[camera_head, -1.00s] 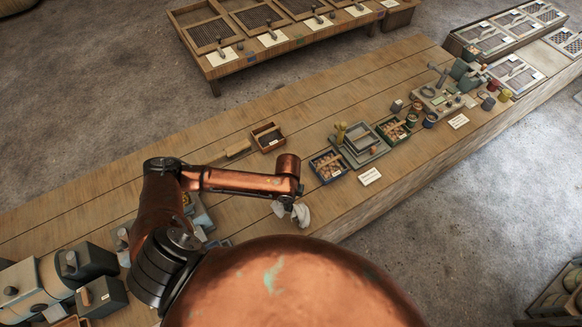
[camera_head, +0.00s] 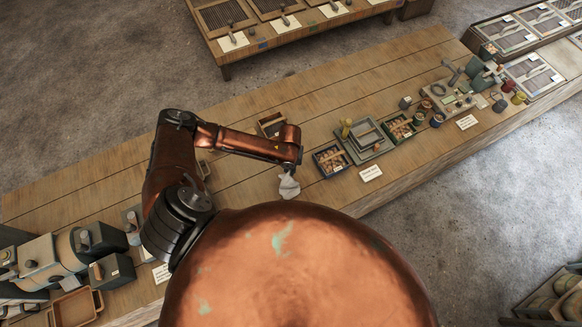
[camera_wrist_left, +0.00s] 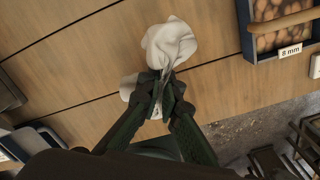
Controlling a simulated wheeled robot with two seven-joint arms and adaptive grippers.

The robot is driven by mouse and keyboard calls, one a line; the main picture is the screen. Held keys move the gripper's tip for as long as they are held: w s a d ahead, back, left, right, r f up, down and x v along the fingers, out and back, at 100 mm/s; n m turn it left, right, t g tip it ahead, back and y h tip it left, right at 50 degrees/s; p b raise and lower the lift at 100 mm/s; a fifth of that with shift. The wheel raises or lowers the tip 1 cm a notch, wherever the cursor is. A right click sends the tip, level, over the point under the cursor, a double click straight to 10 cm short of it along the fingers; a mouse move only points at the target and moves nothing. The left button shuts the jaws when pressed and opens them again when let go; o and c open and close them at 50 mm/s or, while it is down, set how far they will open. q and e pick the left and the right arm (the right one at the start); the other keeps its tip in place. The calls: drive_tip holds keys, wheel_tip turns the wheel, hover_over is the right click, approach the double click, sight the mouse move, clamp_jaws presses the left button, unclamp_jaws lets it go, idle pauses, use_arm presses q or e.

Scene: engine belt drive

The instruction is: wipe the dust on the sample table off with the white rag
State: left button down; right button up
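The white rag (camera_head: 289,187) is crumpled and hangs at the end of my left arm, over the front part of the long wooden table (camera_head: 225,185). My left gripper (camera_wrist_left: 165,88) is shut on the rag, which also shows in the left wrist view (camera_wrist_left: 170,42), bunched ahead of and beside the fingertips. I cannot tell whether the rag touches the wood. I cannot make out dust on the boards, and no label shows which table is the sample table. My right gripper is not in view.
Right of the rag stand a blue box of samples (camera_head: 330,158), a grey tray (camera_head: 366,140) and a green box (camera_head: 398,127). A small wooden box (camera_head: 271,123) is partly behind my arm. Grey machines (camera_head: 45,260) stand at the left. Bare boards lie behind the boxes.

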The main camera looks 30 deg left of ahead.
use_arm(q)
drive_tip(key=b, duration=0.5)
hover_over(290, 184)
wheel_tip(290, 184, down, 9)
drive_tip(key=shift+w+r, duration=0.1)
drive_tip(key=shift+w, duration=0.05)
drive_tip(key=shift+r, duration=0.1)
drive_tip(key=c, duration=1.2)
unclamp_jaws()
drive_tip(key=shift+o, duration=0.2)
drive_tip(key=shift+f+b, duration=0.8)
drive_tip(key=shift+f, duration=0.65)
drive_tip(key=shift+r, duration=0.1)
drive_tip(key=shift+c, duration=1.2)
